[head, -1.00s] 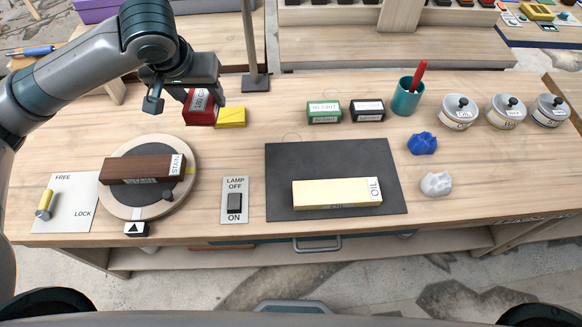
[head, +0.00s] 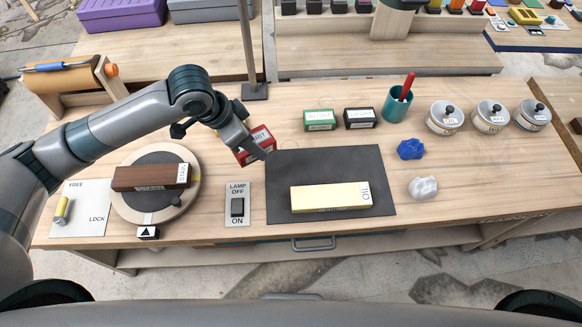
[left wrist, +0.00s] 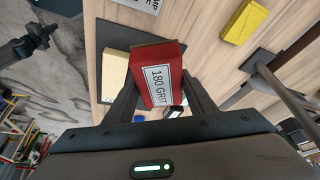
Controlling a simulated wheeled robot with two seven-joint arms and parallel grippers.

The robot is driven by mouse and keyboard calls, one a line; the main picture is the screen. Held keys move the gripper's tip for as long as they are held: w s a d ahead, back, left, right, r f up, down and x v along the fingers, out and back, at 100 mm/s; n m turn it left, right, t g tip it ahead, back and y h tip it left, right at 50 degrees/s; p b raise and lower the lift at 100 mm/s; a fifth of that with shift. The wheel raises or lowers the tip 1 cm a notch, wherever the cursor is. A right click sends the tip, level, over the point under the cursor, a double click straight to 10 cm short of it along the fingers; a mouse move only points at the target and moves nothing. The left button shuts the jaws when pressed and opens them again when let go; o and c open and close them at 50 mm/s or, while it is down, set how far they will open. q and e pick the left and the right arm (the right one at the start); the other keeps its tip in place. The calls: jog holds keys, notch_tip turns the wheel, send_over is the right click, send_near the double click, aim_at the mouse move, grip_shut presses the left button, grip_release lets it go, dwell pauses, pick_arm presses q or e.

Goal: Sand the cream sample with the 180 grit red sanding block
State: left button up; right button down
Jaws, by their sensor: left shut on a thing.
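The cream sample (head: 331,198), labelled OIL, lies on the dark mat (head: 390,170) on the bench. My left gripper (head: 257,150) is shut on the red sanding block (head: 253,143) and holds it near the mat's upper left corner, up and left of the sample. In the left wrist view the red block (left wrist: 158,75) sits between the two fingers with its 180 GRIT label readable. The cream sample also shows there (left wrist: 114,76), partly hidden behind the block.
A brown STAIN sample (head: 150,178) lies on a round turntable (head: 187,165) at left, near the lamp switch (head: 237,205). Green (head: 320,120) and black (head: 359,118) blocks, a teal cup (head: 397,104), lidded tins, and blue (head: 410,149) and white (head: 423,187) lumps stand behind or right of the mat.

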pick_arm(q)
jog(key=s+d+f+m+g+p, duration=0.4)
jog(key=s+d+m+p, duration=0.2)
jog(key=d+m, duration=0.3)
jog(key=shift+s+d+f+m+h, duration=0.2)
jog(key=shift+s+f+m+h, duration=0.15)
jog(key=shift+s+m, duration=0.2)
